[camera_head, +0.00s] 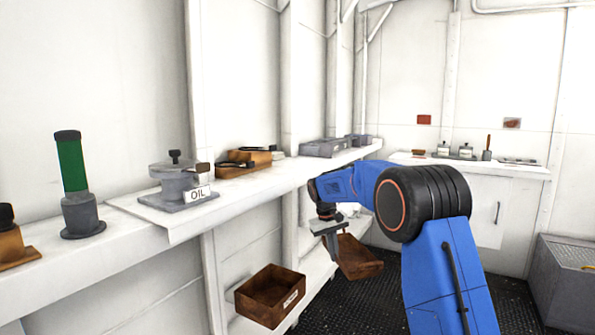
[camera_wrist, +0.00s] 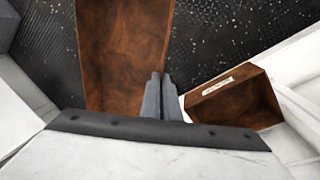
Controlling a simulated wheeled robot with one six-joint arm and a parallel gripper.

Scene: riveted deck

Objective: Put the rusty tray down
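A rusty brown tray (camera_head: 362,258), open-topped, hangs tilted at my gripper (camera_head: 333,243), out over the dark floor beside the lower shelf. In the wrist view, the two grey fingers (camera_wrist: 162,98) are close together at the right wall of this tray (camera_wrist: 122,55), and they look shut on that wall. The fingertips are partly hidden. The part of the tray's inside that shows looks empty. A second rusty tray (camera_head: 268,297) with a white label stands on the lower shelf, apart from the held one; it also shows in the wrist view (camera_wrist: 237,100).
The white lower shelf (camera_head: 318,268) has bare room beyond the labelled tray. A grey chest (camera_head: 565,285) stands right.

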